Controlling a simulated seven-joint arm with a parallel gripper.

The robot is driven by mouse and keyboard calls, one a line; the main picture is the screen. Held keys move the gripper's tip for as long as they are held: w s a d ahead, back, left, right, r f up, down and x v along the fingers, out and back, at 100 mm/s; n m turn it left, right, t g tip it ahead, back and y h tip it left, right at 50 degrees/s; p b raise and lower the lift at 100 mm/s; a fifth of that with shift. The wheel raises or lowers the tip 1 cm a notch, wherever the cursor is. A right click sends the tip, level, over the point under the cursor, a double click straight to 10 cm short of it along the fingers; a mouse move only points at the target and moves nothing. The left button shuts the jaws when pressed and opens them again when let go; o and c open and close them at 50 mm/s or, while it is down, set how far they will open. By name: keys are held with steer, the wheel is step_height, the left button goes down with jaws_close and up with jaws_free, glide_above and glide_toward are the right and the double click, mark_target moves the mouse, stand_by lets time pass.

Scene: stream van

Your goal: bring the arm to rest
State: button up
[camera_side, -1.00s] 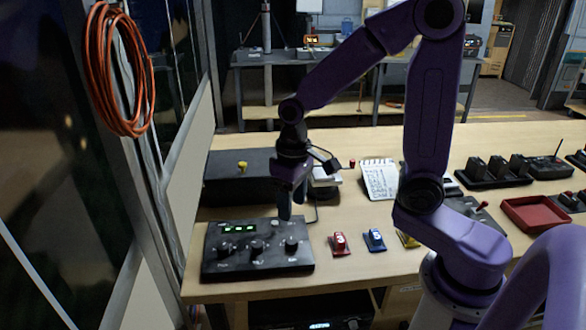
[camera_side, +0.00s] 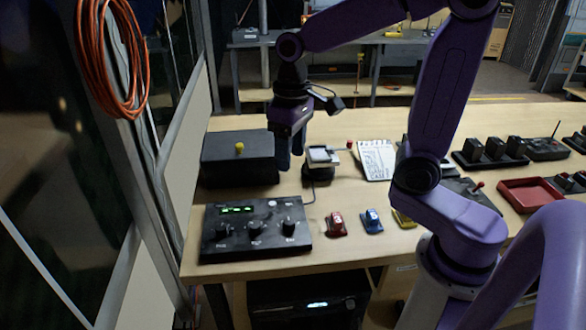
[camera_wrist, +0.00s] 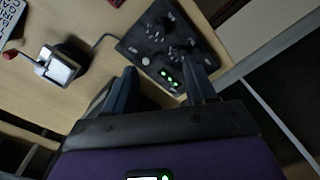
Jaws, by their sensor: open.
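My gripper (camera_side: 291,150) hangs fingers-down in the side view, above the table between the black box and the small device with a pale screen. In the wrist view my gripper (camera_wrist: 163,85) shows two dark fingers spread apart, with nothing between them. A black control panel (camera_side: 256,228) with knobs and green lights lies on the table, nearer the camera than the gripper. In the wrist view the panel (camera_wrist: 170,45) lies beyond the fingertips.
The black box (camera_side: 235,165) has a yellow knob on top. Red (camera_side: 335,225), blue (camera_side: 371,221) and yellow pieces sit right of the panel. A notepad (camera_side: 376,160) and a red tray (camera_side: 530,194) are farther right.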

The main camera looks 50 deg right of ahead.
steer(key=s+f+n, duration=0.2)
steer(key=s+n, duration=0.3)
steer(key=s, duration=0.4)
steer(key=s+d+f+n, duration=0.1)
steer(key=s+n, duration=0.4)
steer(key=s, duration=0.5)
steer(key=shift+d+f, duration=0.2)
steer(key=shift+f, duration=0.45)
steer(key=shift+w, duration=0.1)
stand_by(0.4)
